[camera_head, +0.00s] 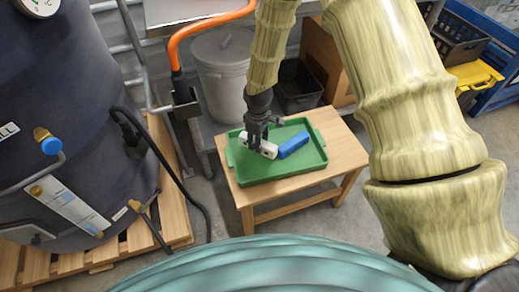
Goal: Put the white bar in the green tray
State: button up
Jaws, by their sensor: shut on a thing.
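The green tray (277,174) lies on a small wooden table (341,150) in the middle of the head view. My gripper (257,146) points down over the left back part of the tray. It is shut on the white bar (268,149), whose right part shows beside the fingers. The bar is over or in the tray; I cannot tell whether it touches the floor of the tray. A blue bar (293,145) lies in the tray just right of the white bar.
A large dark tank (75,110) stands on a wooden pallet (170,228) at the left, with hoses and a tap. A grey bin (222,80) and a black crate (298,85) stand behind the table. A yellow crate (474,76) is at the upper right. The tray's front part is clear.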

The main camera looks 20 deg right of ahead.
jog(key=shift+f+b, duration=0.3)
jog(key=shift+f, duration=1.85)
jog(key=shift+f, duration=0.1)
jog(key=o, duration=1.1)
notch_tip(320, 180, up, 12)
jog(key=shift+r+p, duration=0.15)
jog(key=shift+p, duration=0.8)
